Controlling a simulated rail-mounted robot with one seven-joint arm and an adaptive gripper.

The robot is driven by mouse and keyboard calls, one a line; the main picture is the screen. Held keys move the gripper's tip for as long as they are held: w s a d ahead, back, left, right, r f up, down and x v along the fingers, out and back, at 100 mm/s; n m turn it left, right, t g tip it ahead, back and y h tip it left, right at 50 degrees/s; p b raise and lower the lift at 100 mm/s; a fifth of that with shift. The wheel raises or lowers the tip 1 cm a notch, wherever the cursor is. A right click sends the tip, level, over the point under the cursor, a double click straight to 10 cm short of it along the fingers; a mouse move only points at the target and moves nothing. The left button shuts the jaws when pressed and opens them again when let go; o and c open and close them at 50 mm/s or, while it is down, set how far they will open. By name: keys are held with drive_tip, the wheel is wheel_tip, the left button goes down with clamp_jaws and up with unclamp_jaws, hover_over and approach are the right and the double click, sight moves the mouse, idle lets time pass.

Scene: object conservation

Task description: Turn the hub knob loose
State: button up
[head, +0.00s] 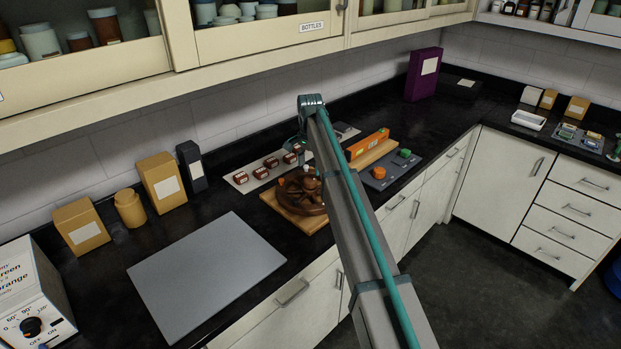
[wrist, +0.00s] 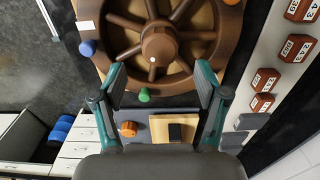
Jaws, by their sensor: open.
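A brown spoked wheel (head: 305,192) lies flat on a wooden board on the black counter. In the wrist view, its round brown hub knob (wrist: 160,47) sits at the centre with a small pale dot on it. My gripper (wrist: 160,76) is open and empty, its two teal-edged fingers apart over the wheel's rim side. The hub knob shows just beyond the gap between the fingertips; I see no contact. In the head view my arm covers the right part of the wheel, and my fingers are hard to make out there.
A grey panel with an orange knob (head: 379,172) and a green knob (head: 404,153) lies right of the wheel. Several small brown labelled blocks (head: 265,172) sit behind it. A grey plate (head: 207,276) lies at front left. Wall cabinets (head: 260,40) overhang the counter.

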sight(310, 179)
drive_tip(key=shift+f+p, duration=0.75)
drive_tip(key=shift+f, duration=2.3)
drive_tip(key=c, duration=1.2)
drive_tip(key=shift+o, duration=0.2)
